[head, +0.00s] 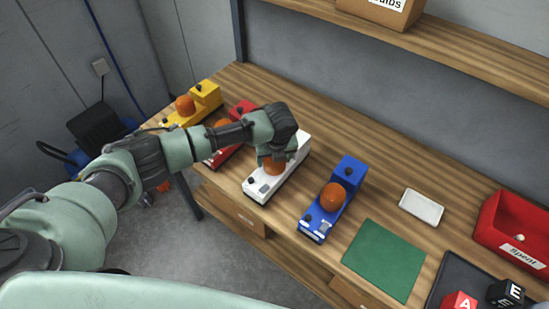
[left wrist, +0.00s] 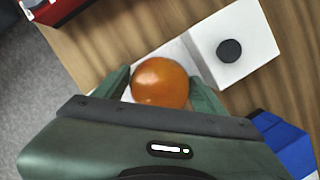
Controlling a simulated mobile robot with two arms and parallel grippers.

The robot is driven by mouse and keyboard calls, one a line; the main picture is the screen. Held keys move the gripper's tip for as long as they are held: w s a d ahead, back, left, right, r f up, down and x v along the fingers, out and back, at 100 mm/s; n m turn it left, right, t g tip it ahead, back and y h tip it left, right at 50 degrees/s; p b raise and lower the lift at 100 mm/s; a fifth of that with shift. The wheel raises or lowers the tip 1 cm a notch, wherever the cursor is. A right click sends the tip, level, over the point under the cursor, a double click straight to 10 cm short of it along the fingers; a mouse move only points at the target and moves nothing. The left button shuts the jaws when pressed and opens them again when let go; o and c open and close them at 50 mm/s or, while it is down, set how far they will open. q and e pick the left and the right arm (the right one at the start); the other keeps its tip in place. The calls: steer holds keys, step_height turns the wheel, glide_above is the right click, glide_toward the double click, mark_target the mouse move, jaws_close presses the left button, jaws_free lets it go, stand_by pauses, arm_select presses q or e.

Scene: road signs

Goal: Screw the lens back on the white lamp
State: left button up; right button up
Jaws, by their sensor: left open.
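The white lamp (head: 260,189) stands on the wooden bench between a red lamp and a blue lamp. Its orange lens (head: 274,168) sits on its middle, partly hidden under my left gripper (head: 273,155) in the head view. In the left wrist view the lens (left wrist: 160,83) lies between the two green fingers of my left gripper (left wrist: 162,88), which is open around it. The white body (left wrist: 232,43) with its round black knob (left wrist: 229,50) shows behind. Whether the fingers touch the lens, and how the lens is seated, I cannot tell. My right gripper is not in view.
A blue lamp (head: 349,172) stands right, a red lamp (head: 243,107) and yellow lamp (head: 206,97) left. A green mat (head: 384,261), white tray (head: 421,207), red "Spent" bin (head: 485,220) and dark tray (head: 447,280) with letter cubes lie right. A shelf (head: 450,55) overhangs the back.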

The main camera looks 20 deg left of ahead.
arm_select(q)
steer(key=n, duration=0.3)
steer(key=shift+n+g+y, duration=0.3)
steer(key=shift+n+y, duration=0.1)
steer(key=c, duration=1.3)
steer(key=shift+m, duration=0.4)
steer(key=shift+c, duration=0.2)
steer(key=o, duration=1.2)
steer(key=shift+m+h, duration=0.3)
steer(key=shift+m, duration=0.2)
steer(key=o, duration=0.5)
steer(key=shift+o, duration=0.2)
